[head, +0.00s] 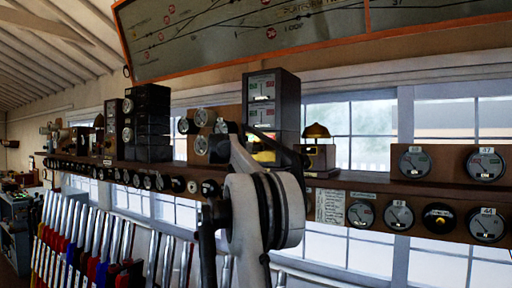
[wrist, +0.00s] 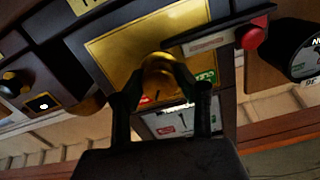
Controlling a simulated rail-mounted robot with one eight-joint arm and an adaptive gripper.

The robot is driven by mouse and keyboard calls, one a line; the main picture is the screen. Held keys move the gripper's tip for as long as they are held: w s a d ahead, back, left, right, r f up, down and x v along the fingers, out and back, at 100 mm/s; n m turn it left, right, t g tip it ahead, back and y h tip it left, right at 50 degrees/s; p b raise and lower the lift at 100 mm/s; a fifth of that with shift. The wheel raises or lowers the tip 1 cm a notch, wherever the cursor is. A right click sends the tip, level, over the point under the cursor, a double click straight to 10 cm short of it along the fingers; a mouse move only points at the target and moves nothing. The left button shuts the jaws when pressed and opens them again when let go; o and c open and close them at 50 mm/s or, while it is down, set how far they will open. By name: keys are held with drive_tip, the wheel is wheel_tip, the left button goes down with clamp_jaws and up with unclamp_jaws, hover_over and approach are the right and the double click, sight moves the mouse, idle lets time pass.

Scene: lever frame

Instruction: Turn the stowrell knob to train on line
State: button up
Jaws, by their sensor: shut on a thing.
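A round brass knob (wrist: 158,62) sits on a brass-coloured plate (wrist: 115,48) on the front of a dark instrument case in the wrist view. My gripper (wrist: 160,84) is shut on this knob, with one dark finger on each side. A green label (wrist: 205,76) shows to the right of the knob; its text is too small to read. Below is a white indicator window (wrist: 180,118) with a red mark and a green mark. In the head view my arm hides the knob and most of the lower case (head: 271,90). The name stowrell is not legible.
A red button (wrist: 253,38) on a dark bar is close to the right of my gripper. A brass bell (head: 317,132) stands on the shelf right of my arm. Round dials (head: 414,162) line the shelf. Several levers (head: 90,235) stand at lower left.

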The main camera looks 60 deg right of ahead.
drive_tip(key=shift+s+d+m, duration=0.1)
drive_tip(key=shift+m, duration=0.9)
drive_tip(key=o, duration=0.8)
drive_tip(key=shift+c, duration=0.2)
drive_tip(key=o, duration=0.9)
drive_tip(key=shift+d+f, duration=0.15)
drive_tip(key=shift+d, duration=0.1)
drive_tip(key=shift+c, duration=0.2)
drive_tip(key=o, duration=0.7)
drive_tip(key=shift+a, duration=0.1)
drive_tip(key=shift+c, duration=0.2)
drive_tip(key=a+b, duration=0.1)
drive_tip(key=a, duration=0.5)
drive_tip(key=shift+a, duration=0.1)
